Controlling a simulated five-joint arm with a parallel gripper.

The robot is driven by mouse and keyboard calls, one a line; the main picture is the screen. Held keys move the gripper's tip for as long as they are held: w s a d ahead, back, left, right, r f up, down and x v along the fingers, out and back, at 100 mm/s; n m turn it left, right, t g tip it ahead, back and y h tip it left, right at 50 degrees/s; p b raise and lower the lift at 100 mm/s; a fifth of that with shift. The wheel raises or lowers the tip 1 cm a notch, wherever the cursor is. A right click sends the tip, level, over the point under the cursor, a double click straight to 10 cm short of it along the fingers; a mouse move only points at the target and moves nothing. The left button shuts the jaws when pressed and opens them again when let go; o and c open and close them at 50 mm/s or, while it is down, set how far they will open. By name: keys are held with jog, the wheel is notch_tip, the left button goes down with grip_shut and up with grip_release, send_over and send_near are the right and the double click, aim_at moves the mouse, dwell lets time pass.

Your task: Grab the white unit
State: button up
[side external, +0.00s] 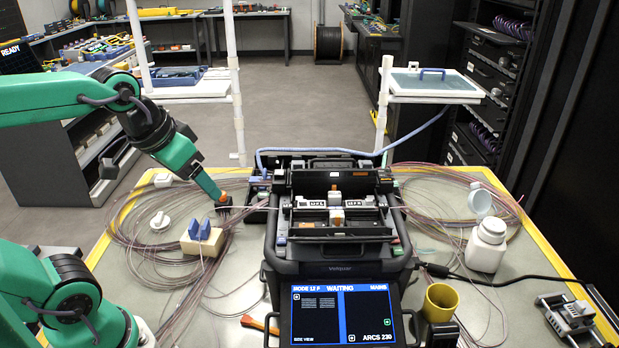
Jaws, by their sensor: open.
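Several white things are in view, and I cannot tell which one is the white unit. A cream block (203,239) with blue clips sits left of the splicer. A small round white piece (160,221) lies further left among the fibres. My gripper (222,205) points down just above and right of the cream block in the picture, near the splicer's left side. It is open; no held object shows. The gap between its fingers is hard to see.
The black fusion splicer (336,262) stands mid-table, its screen (341,314) reading WAITING. Coiled fibres (130,240) spread on both sides. A yellow cup (440,302) and a metal tool (571,318) are at front right. White posts (237,95) with shelves rise behind the table.

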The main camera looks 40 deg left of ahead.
jog(key=w+a+r+n+g, duration=0.2)
jog(key=w+a+n, duration=0.1)
jog(key=w+a, duration=0.7)
jog(key=n+g, duration=0.3)
jog(key=n, duration=0.3)
send_over(162, 176)
jog(key=f, duration=1.9)
jog(key=shift+w+d+f, duration=0.3)
jog(key=shift+w+d, duration=0.05)
jog(key=shift+d, duration=0.05)
jog(key=shift+s+a+f, duration=0.25)
jog(key=shift+a+f, duration=0.05)
jog(key=shift+a, duration=0.05)
jog(key=shift+f, duration=1.3)
jog(key=shift+f, duration=0.15)
jog(key=shift+f, duration=2.5)
